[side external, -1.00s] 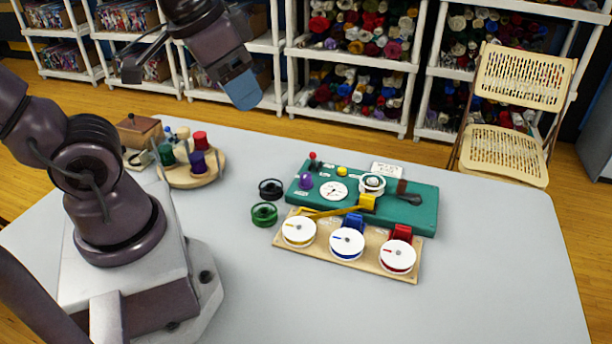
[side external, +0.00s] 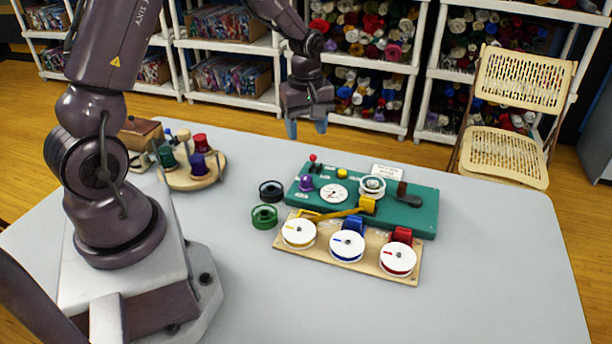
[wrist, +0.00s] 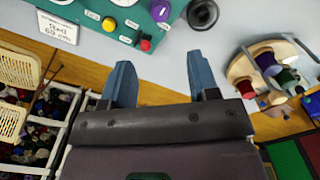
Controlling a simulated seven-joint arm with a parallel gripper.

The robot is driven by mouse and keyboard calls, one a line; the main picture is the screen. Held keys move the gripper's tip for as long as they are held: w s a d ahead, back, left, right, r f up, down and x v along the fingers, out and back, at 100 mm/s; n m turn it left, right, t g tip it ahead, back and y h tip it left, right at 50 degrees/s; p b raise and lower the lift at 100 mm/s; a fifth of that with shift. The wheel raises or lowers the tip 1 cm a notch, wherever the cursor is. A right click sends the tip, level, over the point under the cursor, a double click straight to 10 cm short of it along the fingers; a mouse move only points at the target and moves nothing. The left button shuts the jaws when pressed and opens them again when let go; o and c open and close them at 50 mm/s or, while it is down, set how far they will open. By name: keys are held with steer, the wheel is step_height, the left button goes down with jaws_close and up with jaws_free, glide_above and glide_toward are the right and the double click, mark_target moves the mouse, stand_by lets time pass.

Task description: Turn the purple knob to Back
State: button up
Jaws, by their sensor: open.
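The purple knob (side external: 306,183) stands at the left end of the teal panel (side external: 420,217). In the wrist view the purple knob (wrist: 161,10) shows at the top, cut by the frame edge, on the teal panel (wrist: 98,29). My gripper (side external: 306,128) is in the air above and behind the panel's left end, apart from the knob, fingers pointing down. In the wrist view its two blue fingers (wrist: 162,82) are spread with nothing between them. The labels by the knob are too small to read.
A red ball-topped control (side external: 313,157), yellow button (side external: 342,171) and white dial (side external: 333,192) sit near the knob. A wooden board with white spools (side external: 347,242) lies in front. Black (side external: 271,191) and green (side external: 264,217) spools stand left. The table front is clear.

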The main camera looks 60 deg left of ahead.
mark_target(306, 177)
steer(key=shift+n, duration=0.4)
step_height(306, 177, down, 13)
steer(key=c, duration=0.9)
